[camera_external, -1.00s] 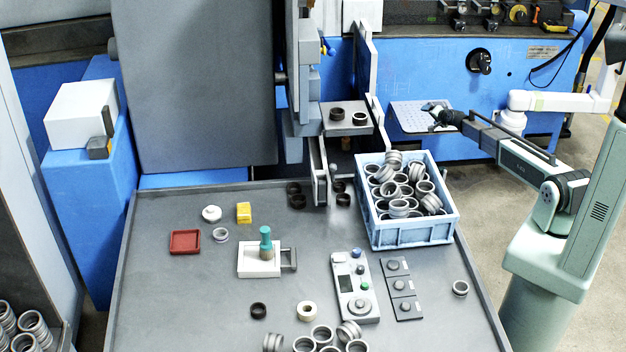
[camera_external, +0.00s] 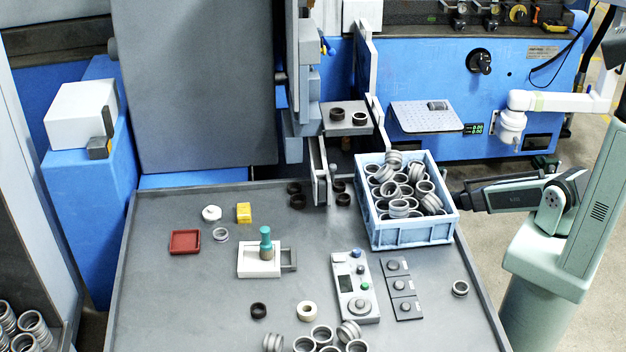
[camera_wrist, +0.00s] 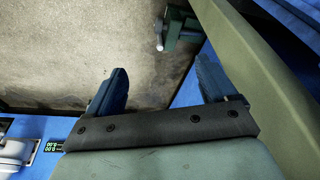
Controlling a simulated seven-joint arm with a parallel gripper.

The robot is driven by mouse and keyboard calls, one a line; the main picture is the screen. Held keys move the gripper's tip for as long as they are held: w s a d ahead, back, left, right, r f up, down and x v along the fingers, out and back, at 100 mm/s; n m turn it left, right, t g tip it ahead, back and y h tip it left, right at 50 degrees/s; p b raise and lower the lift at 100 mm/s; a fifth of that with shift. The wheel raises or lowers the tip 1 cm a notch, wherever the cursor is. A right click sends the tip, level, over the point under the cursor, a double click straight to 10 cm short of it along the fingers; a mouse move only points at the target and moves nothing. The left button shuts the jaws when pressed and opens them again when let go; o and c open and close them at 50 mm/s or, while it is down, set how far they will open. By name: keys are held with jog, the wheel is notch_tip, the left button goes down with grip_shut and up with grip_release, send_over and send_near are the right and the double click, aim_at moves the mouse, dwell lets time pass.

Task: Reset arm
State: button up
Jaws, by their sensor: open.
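My gripper (camera_wrist: 160,88) shows in the wrist view with its two dark blue fingers spread apart and nothing between them. The concrete floor and blue machine parts lie beyond the fingers. In the outside view my arm reaches left from its base at the right, low beside the blue crate.
A light blue crate (camera_external: 412,233) full of metal rings stands at the table's right rear. The grey table (camera_external: 190,300) holds a button panel (camera_external: 355,287), a red tray (camera_external: 185,242) and loose rings.

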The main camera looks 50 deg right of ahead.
jog(key=s+a+n+g, duration=0.1)
jog(key=s+a+g, duration=0.2)
jog(key=s+a, duration=0.3)
jog(key=s+a+n+g, duration=0.2)
jog(key=s+a, duration=0.4)
jog(key=s, duration=0.6)
jog(key=s+a+r+n+g+y, duration=0.1)
jog(key=s+a+g, duration=0.3)
jog(key=s, duration=0.6)
jog(key=shift+a+n, duration=0.3)
jog(key=shift+a, duration=0.6)
